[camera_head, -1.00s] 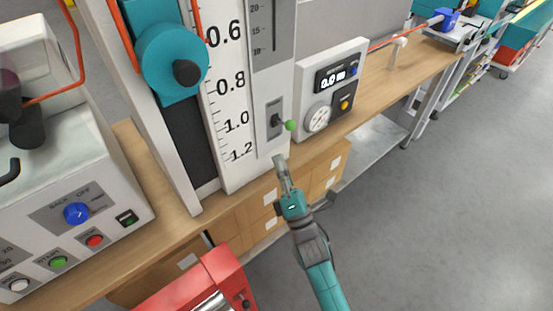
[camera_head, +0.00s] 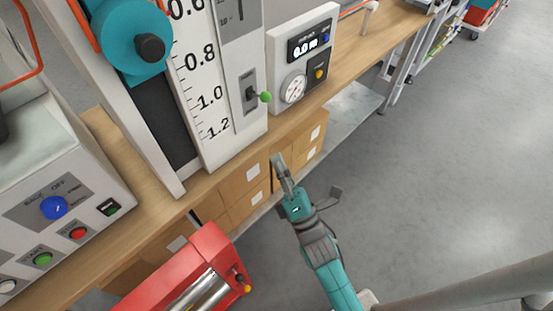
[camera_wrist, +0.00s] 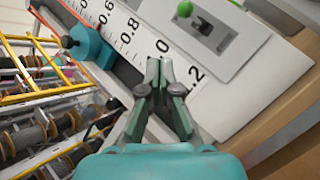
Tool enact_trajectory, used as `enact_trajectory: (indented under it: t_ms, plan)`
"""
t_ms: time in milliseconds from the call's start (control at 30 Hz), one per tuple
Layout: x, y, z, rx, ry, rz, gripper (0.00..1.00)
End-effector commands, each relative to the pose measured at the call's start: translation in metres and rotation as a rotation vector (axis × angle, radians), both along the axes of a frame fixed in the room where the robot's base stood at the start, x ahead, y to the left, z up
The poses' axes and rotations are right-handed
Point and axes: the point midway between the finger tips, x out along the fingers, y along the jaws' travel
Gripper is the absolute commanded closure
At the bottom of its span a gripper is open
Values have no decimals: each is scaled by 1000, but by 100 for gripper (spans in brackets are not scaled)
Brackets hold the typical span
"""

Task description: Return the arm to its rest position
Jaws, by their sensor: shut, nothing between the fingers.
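My gripper (camera_head: 278,160) is at the end of my teal arm, in front of the wooden bench's front edge, just below and right of the scale panel's lower end in the head view. Its fingers are shut with nothing between them. In the wrist view the gripper (camera_wrist: 160,66) points toward the white scale panel (camera_wrist: 240,100) and appears apart from it. A green-tipped lever (camera_head: 265,97) on the panel stands clear of the fingers; it also shows at the top of the wrist view (camera_wrist: 184,9).
A red machine with metal rollers (camera_head: 195,270) stands at lower left. A white control box (camera_head: 60,185) and a gauge box (camera_head: 303,60) sit on the bench (camera_head: 360,55). Cardboard boxes (camera_head: 240,185) are underneath. Grey floor (camera_head: 450,160) at right is open. A grey bar crosses the lower right.

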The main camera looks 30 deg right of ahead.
Motion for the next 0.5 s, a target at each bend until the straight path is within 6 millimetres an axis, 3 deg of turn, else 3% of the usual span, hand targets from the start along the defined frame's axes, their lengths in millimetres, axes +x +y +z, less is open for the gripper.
enact_trajectory:
  t_ms: [500]
  plan:
    - [-7, 0, -7, 37, 26, 23, 100]
